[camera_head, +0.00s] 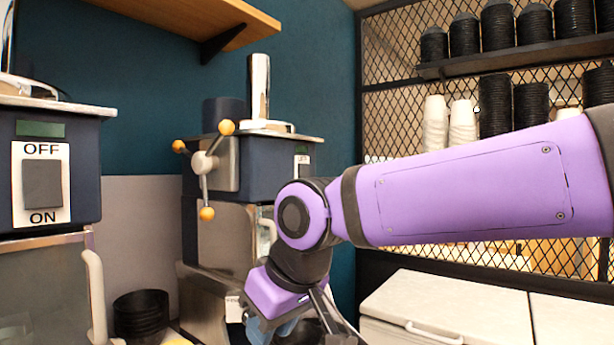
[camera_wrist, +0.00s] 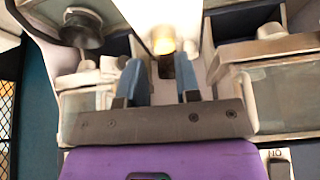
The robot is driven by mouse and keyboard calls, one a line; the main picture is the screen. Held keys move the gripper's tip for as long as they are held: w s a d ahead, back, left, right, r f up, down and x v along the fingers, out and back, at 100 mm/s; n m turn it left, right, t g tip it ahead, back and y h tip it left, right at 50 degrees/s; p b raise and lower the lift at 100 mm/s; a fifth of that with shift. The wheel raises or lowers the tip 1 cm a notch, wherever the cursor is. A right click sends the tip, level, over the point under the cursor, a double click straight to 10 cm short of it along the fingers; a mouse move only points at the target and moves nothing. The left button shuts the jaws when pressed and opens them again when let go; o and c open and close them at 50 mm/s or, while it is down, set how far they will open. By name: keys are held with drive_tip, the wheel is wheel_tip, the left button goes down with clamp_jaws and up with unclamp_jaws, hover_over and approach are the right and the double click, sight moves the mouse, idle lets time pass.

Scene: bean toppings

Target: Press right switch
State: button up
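A dark rocker switch (camera_head: 42,184) on a white OFF/ON plate sits on the front of the left machine (camera_head: 80,170) in the head view. On the right machine (camera_head: 235,190), a small part of another switch plate (camera_head: 302,164) shows just above my arm; the rest is hidden. My gripper (camera_head: 288,328) is low in front of the right machine, below that plate and apart from it. In the wrist view, the blue fingers of my gripper (camera_wrist: 159,85) stand apart with nothing between them. A switch (camera_wrist: 279,168) with an upside-down ON label shows at lower right; I cannot tell whose.
Stacked black bowls (camera_head: 141,314) stand between the machines. A knobbed three-arm handle (camera_head: 205,165) juts from the right machine. A wooden shelf (camera_head: 190,18) hangs above. White lidded bins (camera_head: 445,308) stand at lower right, before a mesh wall with cup shelves.

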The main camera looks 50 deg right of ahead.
drive_tip(key=shift+w+r, duration=0.1)
drive_tip(key=shift+r, duration=0.05)
drive_tip(key=c, duration=0.5)
drive_tip(key=w+d+r+m, duration=0.1)
drive_tip(key=w+d+r, duration=0.1)
drive_tip(key=w+d+r+m, duration=0.2)
drive_tip(key=r, duration=0.1)
drive_tip(key=w+d+r+m, duration=0.1)
drive_tip(key=w+r, duration=0.1)
drive_tip(key=r, duration=0.1)
drive_tip(key=shift+w+d+r+t+h, duration=0.15)
drive_tip(key=shift+d+r+t+h, duration=0.15)
drive_tip(key=shift+d, duration=0.1)
clamp_jaws()
drive_tip(key=w+d+r+m+h, duration=0.1)
drive_tip(key=w+d+r+m, duration=0.1)
drive_tip(key=d+r+m, duration=0.2)
drive_tip(key=w+d+r+m+h, duration=0.1)
drive_tip(key=d+r+m, duration=0.3)
drive_tip(key=d+r, duration=0.4)
drive_tip(key=w+d+r+m+h, duration=0.1)
drive_tip(key=w+d+r+m, duration=0.2)
drive_tip(key=d, duration=1)
wheel_tip(320, 180, up, 3)
drive_tip(key=shift+w+d+m, duration=0.2)
drive_tip(key=shift+w+m, duration=0.1)
drive_tip(key=shift+m, duration=0.2)
